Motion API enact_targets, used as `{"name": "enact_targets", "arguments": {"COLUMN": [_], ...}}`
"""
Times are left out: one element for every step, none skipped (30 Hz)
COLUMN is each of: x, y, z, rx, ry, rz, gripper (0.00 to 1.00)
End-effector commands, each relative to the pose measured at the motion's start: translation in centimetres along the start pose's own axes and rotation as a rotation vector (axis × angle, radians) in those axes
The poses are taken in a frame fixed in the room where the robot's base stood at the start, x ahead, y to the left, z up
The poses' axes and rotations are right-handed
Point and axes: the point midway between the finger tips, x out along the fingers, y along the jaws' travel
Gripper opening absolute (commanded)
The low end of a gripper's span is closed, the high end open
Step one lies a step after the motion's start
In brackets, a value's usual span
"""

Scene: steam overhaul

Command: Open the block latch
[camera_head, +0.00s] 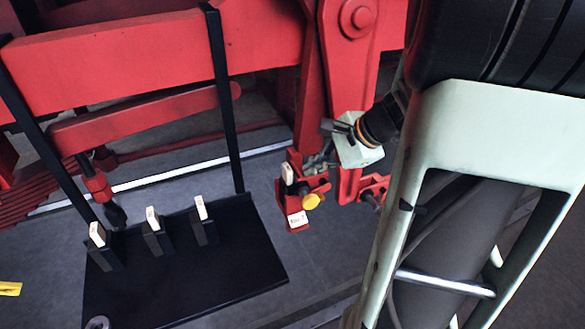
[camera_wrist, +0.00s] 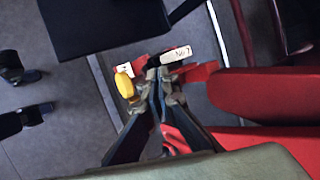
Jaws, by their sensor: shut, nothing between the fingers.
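A small red block (camera_head: 291,209) hangs beside the big red frame in the head view, with a white label reading something like "No 7" (camera_head: 297,219). A yellow knob (camera_head: 311,201) sticks out of its side, and a pale tab (camera_head: 287,173) stands at its top. I cannot tell which part is the latch. The yellow knob also shows in the wrist view (camera_wrist: 124,85), left of my fingertips, with a lettered white tag (camera_wrist: 176,54) just beyond them. My gripper (camera_head: 314,164) is shut and empty, close above the block; contact is unclear. The fingertips show in the wrist view (camera_wrist: 162,75).
Large red beams (camera_head: 150,62) and a red upright (camera_head: 345,60) crowd the space around my gripper. A black plate (camera_head: 185,285) at lower left carries several black posts with pale tops. Dark straps (camera_head: 222,95) hang over the beams. Grey floor shows between.

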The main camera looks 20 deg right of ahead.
Motion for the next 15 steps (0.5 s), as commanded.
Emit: {"name": "enact_targets", "arguments": {"x": [1.0,1.4,1.8,2.1,2.4,2.8,3.0,3.2,3.5,3.6,3.8,3.9,4.0,4.0,4.0], "y": [0.8,1.0,1.3,1.5,1.8,2.0,2.2,2.4,2.5,2.6,2.7,2.8,2.9,2.9,2.9], "z": [-0.6,-0.8,-1.1,-1.4,-1.6,-1.9,-2.1,-2.2,-2.5,-2.6,-2.7,-2.8,-2.9,-2.9,-3.0], "rx": [0.001,0.002,0.002,0.002,0.002,0.001,0.0,0.0,0.0,-0.001,-0.001,-0.001,-0.001,-0.001,-0.001], "ry": [0.0,0.0,0.0,0.0,0.0,0.001,0.001,0.001,0.001,0.001,0.001,0.001,0.001,0.001,0.001], "rz": [0.001,0.001,0.0,0.0,0.0,0.0,0.0,0.0,0.0,0.0,0.0,0.0,0.0,0.0,0.0], "gripper": [0.0,0.0,0.0,0.0,0.0,0.0,0.0,0.0,0.0,0.0,0.0,0.0,0.0,0.0,0.0]}}
